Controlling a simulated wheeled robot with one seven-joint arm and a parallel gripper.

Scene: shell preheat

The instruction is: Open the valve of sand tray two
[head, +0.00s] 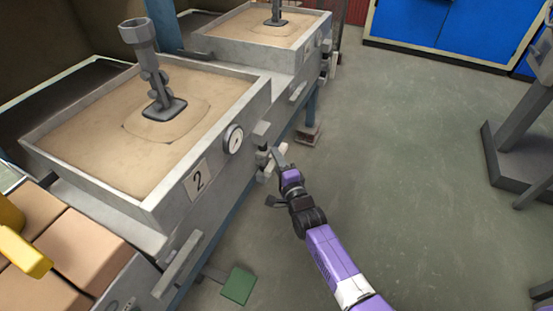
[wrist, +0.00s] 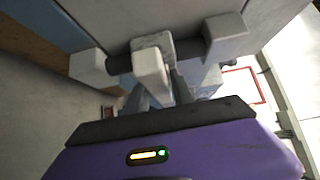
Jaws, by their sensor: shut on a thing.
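Sand tray two (head: 215,148) is a grey box filled with sand, with a "2" plate (head: 197,180) and a round gauge (head: 233,139) on its front. Its valve (head: 263,158) sits on the front face, right of the gauge. In the wrist view the valve (wrist: 152,46) shows as pale blocks on a dark rod, with a pale handle (wrist: 151,75) sticking out towards me. My gripper (head: 277,165) is at the valve; in the wrist view its fingers (wrist: 160,93) are shut on the handle. The fingertips are partly hidden behind the handle.
A metal mould tree (head: 158,92) stands in the sand. A second sand tray (head: 265,30) stands behind. A green pedal (head: 239,285) is on the floor below. Blue cabinets (head: 445,28) stand at the back, and a grey stand (head: 515,150) is at right. The floor between is clear.

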